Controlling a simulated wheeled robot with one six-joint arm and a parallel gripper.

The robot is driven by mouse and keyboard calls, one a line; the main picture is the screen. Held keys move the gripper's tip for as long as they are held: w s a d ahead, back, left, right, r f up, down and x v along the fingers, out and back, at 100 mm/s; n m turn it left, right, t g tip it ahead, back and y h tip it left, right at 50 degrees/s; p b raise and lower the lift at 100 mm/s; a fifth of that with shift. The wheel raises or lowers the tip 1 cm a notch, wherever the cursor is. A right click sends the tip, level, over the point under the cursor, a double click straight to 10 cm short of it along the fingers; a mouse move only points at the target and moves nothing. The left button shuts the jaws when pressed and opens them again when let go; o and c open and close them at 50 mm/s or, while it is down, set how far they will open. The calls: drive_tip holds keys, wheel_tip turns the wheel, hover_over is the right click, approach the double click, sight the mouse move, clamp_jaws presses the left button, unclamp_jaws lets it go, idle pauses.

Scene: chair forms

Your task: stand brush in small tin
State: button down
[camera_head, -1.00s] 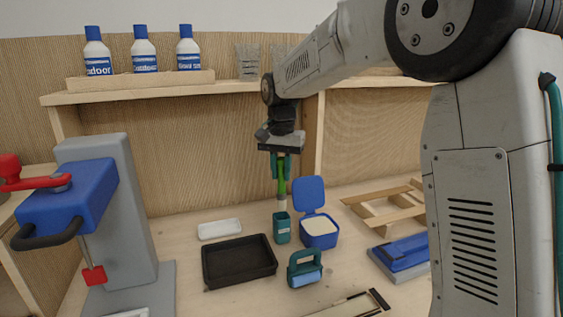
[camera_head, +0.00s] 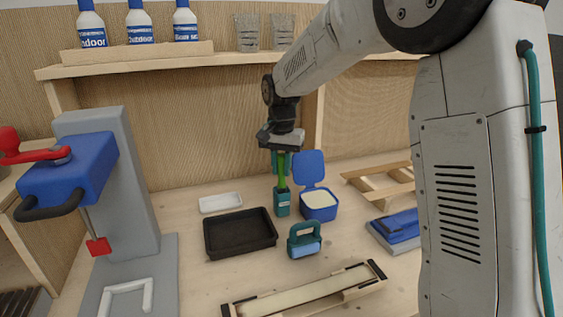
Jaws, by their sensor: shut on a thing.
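The brush has a green handle (camera_head: 282,170) and stands upright. My gripper (camera_head: 281,152) is shut on its upper part, straight above the small tin. The small tin (camera_head: 282,203) is teal with a pale label and stands on the bench. The brush's lower end is at the tin's mouth and seems to be inside it; the bristles are hidden. I cannot tell whether the brush touches the tin's bottom.
A blue tub with an open lid (camera_head: 319,208) stands close right of the tin. A black tray (camera_head: 240,234), a white dish (camera_head: 220,203) and a teal-handled tool (camera_head: 304,240) lie nearby. A blue press (camera_head: 70,195) stands left. A wooden frame (camera_head: 305,291) lies in front.

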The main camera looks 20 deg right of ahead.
drive_tip(key=c, duration=1.2)
unclamp_jaws()
wheel_tip(320, 180, up, 8)
drive_tip(key=shift+f, duration=0.15)
